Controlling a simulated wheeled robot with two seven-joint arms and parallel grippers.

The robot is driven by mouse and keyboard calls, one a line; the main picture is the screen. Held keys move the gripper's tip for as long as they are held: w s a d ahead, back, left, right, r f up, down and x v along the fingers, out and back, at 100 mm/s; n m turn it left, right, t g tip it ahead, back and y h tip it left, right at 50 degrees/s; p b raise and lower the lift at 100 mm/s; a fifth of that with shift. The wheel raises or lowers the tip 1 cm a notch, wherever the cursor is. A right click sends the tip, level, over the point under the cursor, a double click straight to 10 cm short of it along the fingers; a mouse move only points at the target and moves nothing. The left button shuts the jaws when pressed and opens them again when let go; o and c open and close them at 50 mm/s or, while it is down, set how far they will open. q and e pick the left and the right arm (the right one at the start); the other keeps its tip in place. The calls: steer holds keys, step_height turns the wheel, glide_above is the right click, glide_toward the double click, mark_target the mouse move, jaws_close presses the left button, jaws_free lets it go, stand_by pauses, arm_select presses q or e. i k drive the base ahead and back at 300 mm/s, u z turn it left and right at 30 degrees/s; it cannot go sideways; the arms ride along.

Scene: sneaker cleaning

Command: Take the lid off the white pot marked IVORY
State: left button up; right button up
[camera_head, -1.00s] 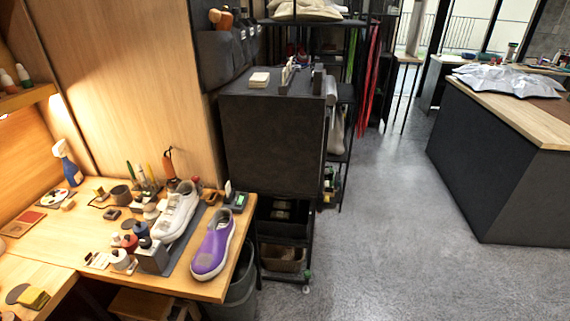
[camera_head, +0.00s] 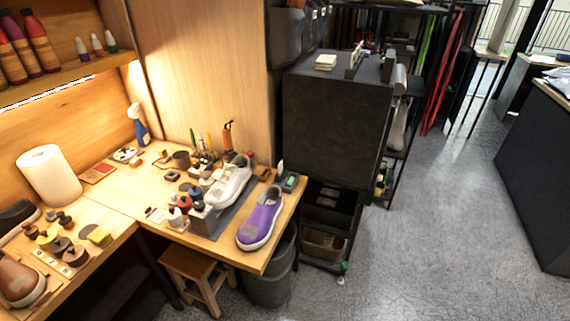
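A cluster of small pots and bottles stands on the wooden workbench (camera_head: 128,190), left of the sneakers. One white pot (camera_head: 176,219) at the front of the cluster has a darker top. It is too small for me to read any marking, so I cannot tell whether it is the IVORY one. Other pots nearby include a red one (camera_head: 185,203) and a blue one (camera_head: 195,192). Neither of my grippers shows in the view.
A white sneaker (camera_head: 229,182) and a purple sneaker (camera_head: 262,218) stand right of the pots. A stool (camera_head: 190,268) and a bin (camera_head: 270,286) are below the bench edge. A dark cabinet (camera_head: 335,118) stands to the right. The grey floor (camera_head: 430,240) is clear.

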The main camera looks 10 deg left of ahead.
mark_target(173, 213)
steer(key=u, duration=2.3)
steer(key=i, duration=0.95)
steer(key=z, duration=1.55)
